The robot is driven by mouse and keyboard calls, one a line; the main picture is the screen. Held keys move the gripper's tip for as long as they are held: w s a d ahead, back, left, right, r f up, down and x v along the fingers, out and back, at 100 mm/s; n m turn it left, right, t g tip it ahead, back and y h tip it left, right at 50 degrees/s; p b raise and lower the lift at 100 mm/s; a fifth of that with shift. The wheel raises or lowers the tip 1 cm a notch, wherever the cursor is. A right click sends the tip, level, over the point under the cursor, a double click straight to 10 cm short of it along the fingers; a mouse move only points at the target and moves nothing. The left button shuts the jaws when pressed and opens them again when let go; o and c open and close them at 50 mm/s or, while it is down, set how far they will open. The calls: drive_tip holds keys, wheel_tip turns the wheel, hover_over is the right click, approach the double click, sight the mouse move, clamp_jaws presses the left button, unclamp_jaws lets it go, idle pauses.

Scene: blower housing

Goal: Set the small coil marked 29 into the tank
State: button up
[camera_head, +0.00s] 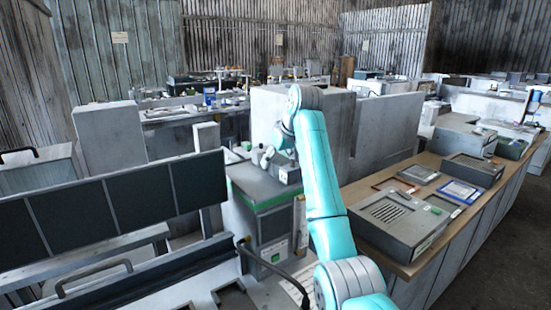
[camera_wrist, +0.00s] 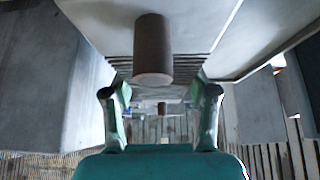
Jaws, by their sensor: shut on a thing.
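In the wrist view my gripper (camera_wrist: 161,95) has its two green-grey fingers on either side of a ribbed grey body, which I take to be the small coil (camera_wrist: 190,66). A brown cylinder (camera_wrist: 153,50) stands out in front of it; I cannot tell whether it belongs to the coil. No mark 29 is readable. In the head view my gripper (camera_head: 270,153) is small and partly hidden by my arm, over a grey cabinet with a green band (camera_head: 262,207). A grey block (camera_head: 289,174) shows there. I cannot make out which vessel is the tank.
A wooden-topped counter (camera_head: 408,264) at the right carries a slotted grey box (camera_head: 388,216), frames and more boxes. Tall grey panels (camera_head: 385,130) stand behind the cabinet. A row of dark panels (camera_head: 105,207) fills the left. Open floor (camera_head: 500,260) lies at far right.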

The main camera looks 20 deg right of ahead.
drive_tip(key=shift+r, duration=0.1)
drive_tip(key=o, duration=1.6)
drive_tip(key=shift+o, duration=0.2)
drive_tip(key=shift+r, duration=3.45)
